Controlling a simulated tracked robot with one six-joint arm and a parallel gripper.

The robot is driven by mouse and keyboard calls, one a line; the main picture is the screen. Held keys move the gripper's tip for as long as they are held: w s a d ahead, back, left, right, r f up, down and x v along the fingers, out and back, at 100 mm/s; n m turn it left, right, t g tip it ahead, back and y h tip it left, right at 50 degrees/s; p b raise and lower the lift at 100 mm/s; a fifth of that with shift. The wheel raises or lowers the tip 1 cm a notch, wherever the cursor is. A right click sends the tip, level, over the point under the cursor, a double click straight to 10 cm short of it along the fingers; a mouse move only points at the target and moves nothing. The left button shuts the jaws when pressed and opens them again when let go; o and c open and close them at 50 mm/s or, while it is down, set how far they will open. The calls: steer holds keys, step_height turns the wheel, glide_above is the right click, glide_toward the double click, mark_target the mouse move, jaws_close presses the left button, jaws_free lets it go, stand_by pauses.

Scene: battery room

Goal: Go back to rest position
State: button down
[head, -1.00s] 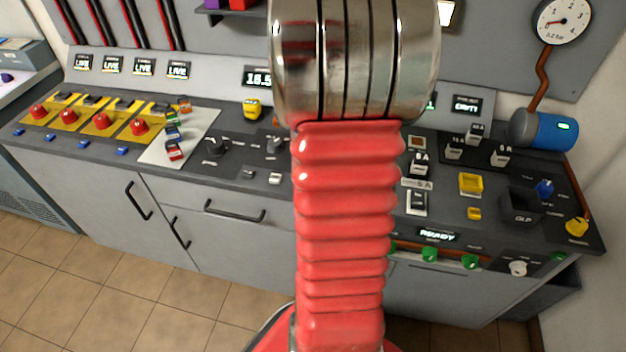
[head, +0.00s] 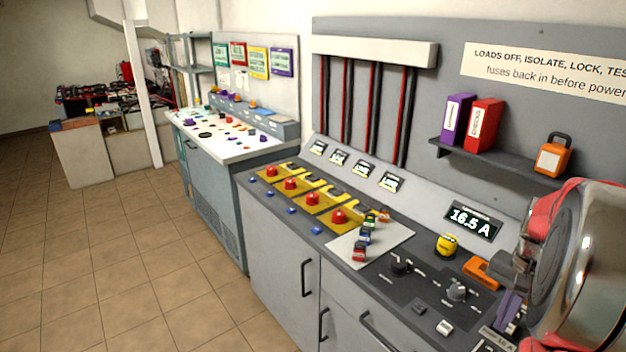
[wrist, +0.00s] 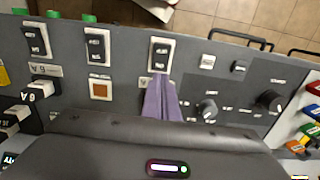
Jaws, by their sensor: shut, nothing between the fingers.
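My gripper (wrist: 158,82) shows in the wrist view as two narrow purple fingers pressed together, with nothing between them. The fingers sit over the console, by a black-and-white rocker switch (wrist: 161,54). In the head view my arm fills the lower right corner, and a purple finger of my gripper (head: 508,308) shows beside the silver and red arm link. The rest of my arm is out of the picture there.
The grey console (head: 265,215) runs along the wall, with red knobs on yellow plates (head: 340,217) and a white mat (head: 385,238) holding small coloured tags. A yellow knob (head: 448,245) stands near my arm. A second bench (head: 215,150) stands farther left. The tiled floor (head: 120,260) is clear.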

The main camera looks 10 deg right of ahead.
steer(key=a, duration=0.1)
steer(key=a+n, duration=0.1)
steer(key=s+a+f, duration=0.1)
steer(key=shift+n, duration=0.4)
steer(key=a+r+n+t, duration=0.2)
steer(key=a+r+n, duration=0.1)
steer(key=a, duration=0.8)
steer(key=a+r+n+t, duration=0.1)
steer(key=a+r+n, duration=0.3)
steer(key=a, duration=0.7)
steer(key=s+a+r+n+t, duration=0.1)
steer(key=a+r+n, duration=0.3)
steer(key=a, duration=0.7)
steer(key=shift+n+t, duration=0.3)
steer(key=shift+t, duration=0.5)
steer(key=shift+s, duration=0.1)
